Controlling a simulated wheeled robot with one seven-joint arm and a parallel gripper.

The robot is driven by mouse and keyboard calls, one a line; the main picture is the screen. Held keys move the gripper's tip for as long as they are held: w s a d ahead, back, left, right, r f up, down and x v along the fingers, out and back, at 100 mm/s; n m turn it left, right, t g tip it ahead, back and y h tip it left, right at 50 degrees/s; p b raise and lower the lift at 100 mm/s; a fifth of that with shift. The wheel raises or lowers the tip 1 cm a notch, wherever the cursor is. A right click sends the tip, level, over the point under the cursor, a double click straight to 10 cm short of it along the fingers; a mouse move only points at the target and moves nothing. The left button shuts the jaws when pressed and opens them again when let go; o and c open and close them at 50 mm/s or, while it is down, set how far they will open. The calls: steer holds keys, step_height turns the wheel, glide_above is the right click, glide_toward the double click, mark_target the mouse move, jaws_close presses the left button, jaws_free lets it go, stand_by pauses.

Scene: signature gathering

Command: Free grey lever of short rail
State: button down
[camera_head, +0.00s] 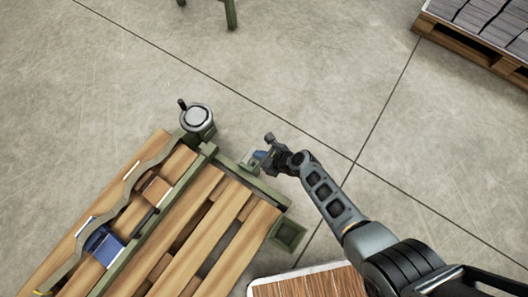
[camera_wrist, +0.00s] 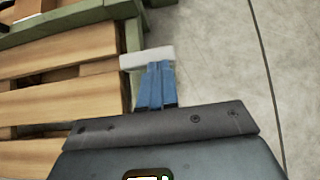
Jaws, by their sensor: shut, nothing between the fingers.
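The grey lever (camera_wrist: 146,58) is a pale, short bar in the wrist view, sticking out from the side of a green rail. The short green rail (camera_head: 262,190) runs along the end of the wooden slats in the head view, and it also shows in the wrist view (camera_wrist: 133,36). My gripper (camera_wrist: 156,66) has blue fingers, shut and empty, with their tips right at the lever's near edge. I cannot tell whether they touch it. In the head view my gripper (camera_head: 259,156) is beside the rail, and the lever is small and partly hidden there.
Wooden slats (camera_head: 205,235) lie in the green frame at lower left. A round silver part with a crank (camera_head: 197,117) stands at the frame's corner. A wood-topped surface (camera_head: 305,284) is at the bottom. A pallet of grey sheets (camera_head: 490,22) is at upper right. The concrete floor between is clear.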

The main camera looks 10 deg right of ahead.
steer(key=shift+g+h, duration=0.5)
steer(key=shift+w+a+r+p, duration=0.2)
steer(key=shift+w+a+p, duration=0.2)
steer(key=shift+w+a, duration=0.55)
steer(key=shift+w+a+r+p, duration=0.15)
steer(key=shift+w+a+p, duration=0.25)
steer(key=shift+w+a, duration=0.55)
steer(key=w+a+r+p+v, duration=0.1)
steer(key=p+v, duration=1)
steer(key=v, duration=0.2)
steer(key=shift+p, duration=0.3)
steer(key=shift+s, duration=0.1)
